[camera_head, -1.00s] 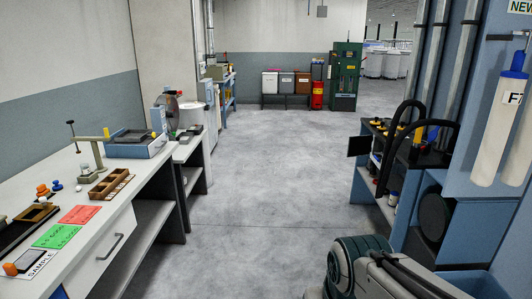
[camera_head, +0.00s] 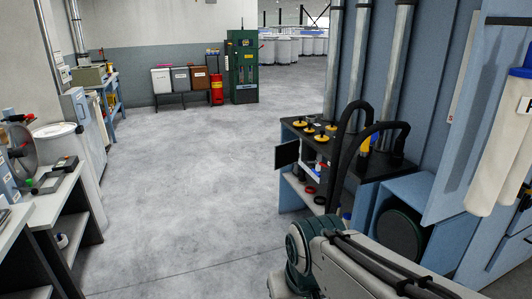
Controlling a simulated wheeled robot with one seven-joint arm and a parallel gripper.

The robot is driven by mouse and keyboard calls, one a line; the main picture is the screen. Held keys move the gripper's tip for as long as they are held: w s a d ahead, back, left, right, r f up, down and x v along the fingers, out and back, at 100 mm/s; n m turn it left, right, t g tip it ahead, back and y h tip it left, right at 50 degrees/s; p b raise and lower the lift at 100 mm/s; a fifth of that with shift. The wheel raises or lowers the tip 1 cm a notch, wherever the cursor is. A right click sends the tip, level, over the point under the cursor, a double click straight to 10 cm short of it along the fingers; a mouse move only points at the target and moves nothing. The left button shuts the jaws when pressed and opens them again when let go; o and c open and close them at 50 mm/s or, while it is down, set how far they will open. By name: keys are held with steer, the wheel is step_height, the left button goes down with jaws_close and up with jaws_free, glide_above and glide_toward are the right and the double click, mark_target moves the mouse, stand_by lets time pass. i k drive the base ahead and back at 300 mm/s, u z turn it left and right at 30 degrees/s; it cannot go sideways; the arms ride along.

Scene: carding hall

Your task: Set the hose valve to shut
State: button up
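I cannot make out the hose valve itself in this view. Black hoses (camera_head: 341,150) arch over a dark-topped stand (camera_head: 375,170) right of centre, and several yellow-and-black round pieces (camera_head: 301,124) sit on that stand. Whether any of these is a valve is too small to tell. My arm shows at the lower right, in front of the stand and the blue cabinet. My gripper is not in view.
A blue cabinet (camera_head: 400,199) with a dark round opening stands right of the stand, below pale hanging cylinders (camera_head: 497,150). A workbench (camera_head: 20,225) and a white drum (camera_head: 60,140) line the left. Bins (camera_head: 161,80) and a green machine (camera_head: 243,65) stand far back. The grey floor (camera_head: 190,190) between is clear.

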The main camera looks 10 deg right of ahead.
mark_target(318, 174)
steer(key=z, duration=0.4)
steer(key=i, duration=1.2)
steer(key=z, duration=0.4)
